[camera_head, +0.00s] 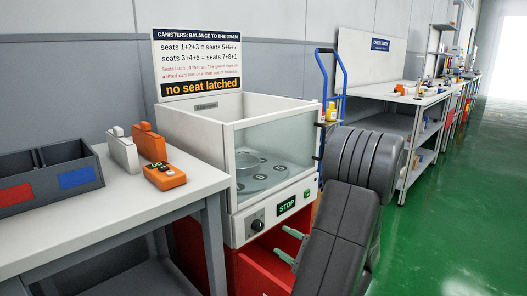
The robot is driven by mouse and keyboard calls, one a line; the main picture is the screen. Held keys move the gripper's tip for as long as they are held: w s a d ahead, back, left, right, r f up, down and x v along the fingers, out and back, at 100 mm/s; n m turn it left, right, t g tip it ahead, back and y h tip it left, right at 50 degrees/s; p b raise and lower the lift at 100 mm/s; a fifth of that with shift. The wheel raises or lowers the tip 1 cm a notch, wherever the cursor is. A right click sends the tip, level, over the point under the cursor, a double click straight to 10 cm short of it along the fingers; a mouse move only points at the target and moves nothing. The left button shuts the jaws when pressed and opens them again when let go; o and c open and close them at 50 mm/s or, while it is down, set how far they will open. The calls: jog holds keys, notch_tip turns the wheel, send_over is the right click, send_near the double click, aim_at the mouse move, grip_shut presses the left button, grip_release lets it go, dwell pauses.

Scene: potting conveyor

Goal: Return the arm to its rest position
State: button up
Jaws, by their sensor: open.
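My arm, dark grey, rises at the lower right in front of the white machine. My gripper (282,241) shows only as two pale green fingers to the left of the arm link. They are apart, with nothing seen between them, in front of the red base of the machine. The rest of the gripper is hidden behind the arm.
A white glass-fronted machine (189,135) has round seats inside and a sign reading "no seat latched" (202,86). Green floor (465,220) lies clear at right.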

aim_at(261, 227)
jog(key=v, duration=0.4)
jog(key=b+x, duration=0.2)
jog(key=x, duration=1.1)
jog(key=shift+a+f+b, duration=0.15)
jog(key=shift+b, duration=0.25)
jog(key=shift+r+m+p, duration=0.3)
jog(key=shift+p, duration=0.5)
jog(key=shift+m+p, duration=0.6)
jog(key=shift+p, duration=0.3)
jog(key=m+p, duration=0.4)
jog(key=p, duration=0.2)
jog(key=shift+m+p, duration=0.35)
jog(key=shift+m, duration=0.05)
jog(key=m+p, duration=0.5)
jog(key=p, duration=0.1)
jog(key=shift+p, duration=0.3)
jog(key=shift+s+d+f+m, duration=0.1)
jog(key=shift+s+d+m, duration=0.05)
jog(key=shift+s+d, duration=0.4)
jog(key=shift+s+d+f+m, duration=0.15)
jog(key=shift+s+d, duration=0.35)
jog(key=shift+d, duration=0.1)
jog(key=shift+s+d, duration=0.3)
jog(key=shift+s, duration=0.1)
